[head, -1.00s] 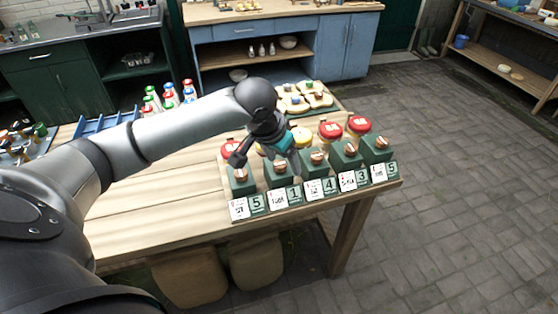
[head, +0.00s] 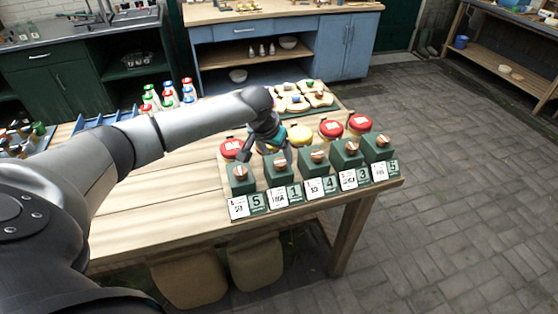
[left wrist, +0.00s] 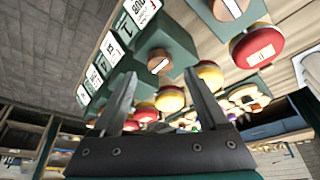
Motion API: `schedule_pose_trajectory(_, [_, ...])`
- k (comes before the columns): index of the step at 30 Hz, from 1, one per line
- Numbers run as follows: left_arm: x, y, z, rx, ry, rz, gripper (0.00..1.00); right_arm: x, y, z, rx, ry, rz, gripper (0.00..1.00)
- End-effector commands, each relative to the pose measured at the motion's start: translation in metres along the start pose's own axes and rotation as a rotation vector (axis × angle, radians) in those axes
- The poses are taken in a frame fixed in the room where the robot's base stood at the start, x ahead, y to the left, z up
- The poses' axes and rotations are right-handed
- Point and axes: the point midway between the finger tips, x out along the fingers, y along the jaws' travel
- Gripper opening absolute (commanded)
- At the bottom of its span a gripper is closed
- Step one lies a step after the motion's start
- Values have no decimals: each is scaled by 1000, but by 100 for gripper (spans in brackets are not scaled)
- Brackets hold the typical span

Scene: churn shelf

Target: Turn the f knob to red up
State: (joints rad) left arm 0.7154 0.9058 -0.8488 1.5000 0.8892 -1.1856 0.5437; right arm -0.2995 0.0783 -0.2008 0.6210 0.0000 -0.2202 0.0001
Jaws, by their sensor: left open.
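A row of green blocks, each with a copper-coloured knob marked by a white bar, stands along the table's front edge. The knobs are the far-left one (head: 240,173), second (head: 280,163), third (head: 317,155), fourth (head: 351,148) and far-right one (head: 382,141). Cards stand before them; their small print is too blurred to tell which is f. My left gripper (head: 266,153) is open and empty near the second knob. In the left wrist view, that knob (left wrist: 159,61) by the number 1 card (left wrist: 124,29) shows beyond the parted fingers (left wrist: 160,88). My right gripper is not in view.
A tray (head: 341,104) with pale pieces lies farther back. Several coloured-cap bottles (head: 168,101) and a blue rack (head: 97,122) are at the back left. The table's left front (head: 150,220) is clear.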

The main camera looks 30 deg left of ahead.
Motion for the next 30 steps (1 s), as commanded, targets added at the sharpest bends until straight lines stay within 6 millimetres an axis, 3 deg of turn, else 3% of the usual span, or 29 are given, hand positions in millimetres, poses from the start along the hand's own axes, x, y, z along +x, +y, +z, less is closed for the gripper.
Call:
schedule_pose_trajectory(3, [18,0,0,1,1,-1,77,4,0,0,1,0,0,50])
schedule_pose_trajectory(9, [35,0,-1,1,2,0,77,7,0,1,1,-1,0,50])
schedule_pose_trajectory(21, [40,0,-1,2,2,0,77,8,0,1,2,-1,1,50])
schedule_pose_trajectory(30, [40,0,-1,1,2,0,44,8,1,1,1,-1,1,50])
